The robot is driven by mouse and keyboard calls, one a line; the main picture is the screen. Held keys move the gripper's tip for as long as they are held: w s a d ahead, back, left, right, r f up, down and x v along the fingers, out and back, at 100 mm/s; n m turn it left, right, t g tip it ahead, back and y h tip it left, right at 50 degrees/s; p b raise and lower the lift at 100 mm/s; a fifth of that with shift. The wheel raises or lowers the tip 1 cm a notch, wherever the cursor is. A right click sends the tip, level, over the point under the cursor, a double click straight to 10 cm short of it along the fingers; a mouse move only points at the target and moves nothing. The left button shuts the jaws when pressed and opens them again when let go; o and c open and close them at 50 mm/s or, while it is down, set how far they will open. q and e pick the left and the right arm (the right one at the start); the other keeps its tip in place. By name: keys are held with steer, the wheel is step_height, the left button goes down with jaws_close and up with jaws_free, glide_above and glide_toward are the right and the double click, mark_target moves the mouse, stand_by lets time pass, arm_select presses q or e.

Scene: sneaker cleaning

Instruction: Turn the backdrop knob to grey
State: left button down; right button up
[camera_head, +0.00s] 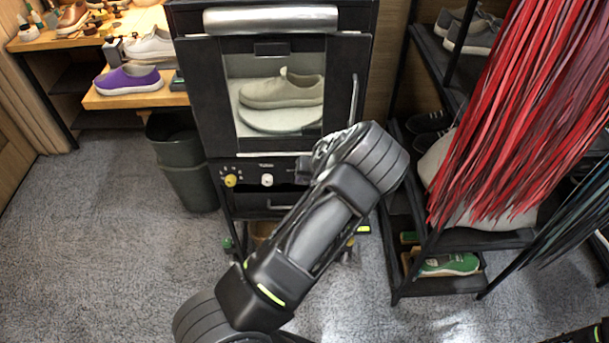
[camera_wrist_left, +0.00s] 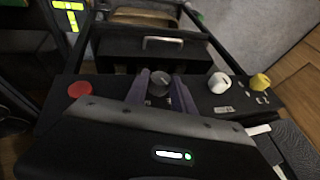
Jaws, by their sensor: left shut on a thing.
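A dark booth (camera_head: 268,100) carries a control panel along its lower front. The panel shows a yellow knob (camera_head: 230,180) and a white knob (camera_head: 267,180). In the left wrist view, my left gripper (camera_wrist_left: 160,83) is shut on a dark grey knob (camera_wrist_left: 158,88), with one finger on each side. This view also shows the white knob (camera_wrist_left: 220,82), the yellow knob (camera_wrist_left: 260,81) and a red button (camera_wrist_left: 80,90). In the head view my left arm hides the gripper and the held knob. The panel lettering is too small to read.
A beige shoe (camera_head: 281,90) sits on a round white stand (camera_head: 280,119) behind the booth's window. A dark bin (camera_head: 187,165) stands left of the booth. A shoe rack (camera_head: 462,240) and hanging red laces (camera_head: 520,110) are on the right. The carpet at the left is clear.

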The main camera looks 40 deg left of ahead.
arm_select(q)
steer(key=y+b, duration=0.1)
steer(key=b, duration=0.1)
steer(key=g+y+b, duration=0.1)
steer(key=f+m+g+y+b, duration=0.1)
steer(key=b, duration=0.1)
steer(key=shift+w+d+b, duration=0.25)
steer(key=shift+b, duration=0.05)
steer(key=shift+r+g+y+b, duration=0.25)
steer(key=shift+g+y+b, duration=0.25)
steer(key=shift+y+b, duration=0.35)
steer(key=shift+s, duration=0.1)
steer(key=c, duration=1.1)
jaws_free()
steer(key=shift+o, duration=0.2)
steer(key=shift+d, duration=0.1)
steer(key=v, duration=0.7)
steer(key=shift+d+r+b, duration=0.2)
steer(key=shift+r+b, duration=0.15)
steer(key=shift+b, duration=0.1)
